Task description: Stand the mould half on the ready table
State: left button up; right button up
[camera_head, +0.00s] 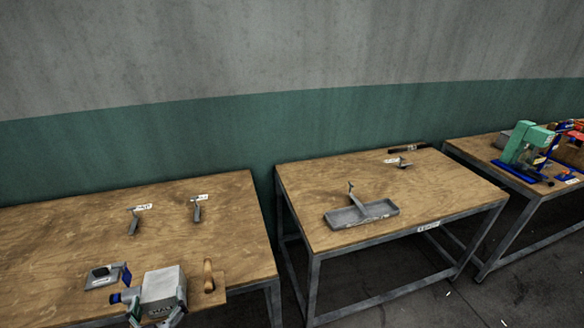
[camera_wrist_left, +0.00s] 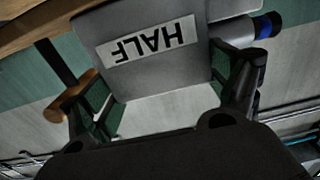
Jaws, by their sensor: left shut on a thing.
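The mould half (camera_head: 163,288) is a grey block with a white label; in the left wrist view the label on the block (camera_wrist_left: 150,60) reads HALF, upside down. My left gripper (camera_head: 159,317) is shut on it, with a green-padded finger on either side. In the head view the block is over the front part of the left table; I cannot tell whether it touches the wood. The middle table (camera_head: 300,185) has a wooden top, a grey metal frame and a small front label too small to read surely. My right gripper is not in view.
A grey tray (camera_head: 375,215) with an upright bracket stands on the middle table. The left table (camera_head: 60,235) carries two small grey tools and a grey piece (camera_head: 103,277). A wooden handle (camera_head: 208,276) is right of the block. A green press (camera_head: 525,145) stands far right.

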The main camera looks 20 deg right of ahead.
aim_at(405, 181)
jog(key=l+z, duration=0.35)
jog(key=l, duration=0.7)
jog(key=l+z, duration=0.35)
jog(key=l, duration=0.7)
jog(key=l+z, duration=0.15)
jog(key=l, duration=0.45)
jog(key=l+z, duration=0.1)
jog(key=l, duration=0.45)
jog(key=i+l+z, duration=0.15)
jog(key=l, duration=0.45)
jog(key=i+j, duration=0.1)
jog(key=i, duration=0.4)
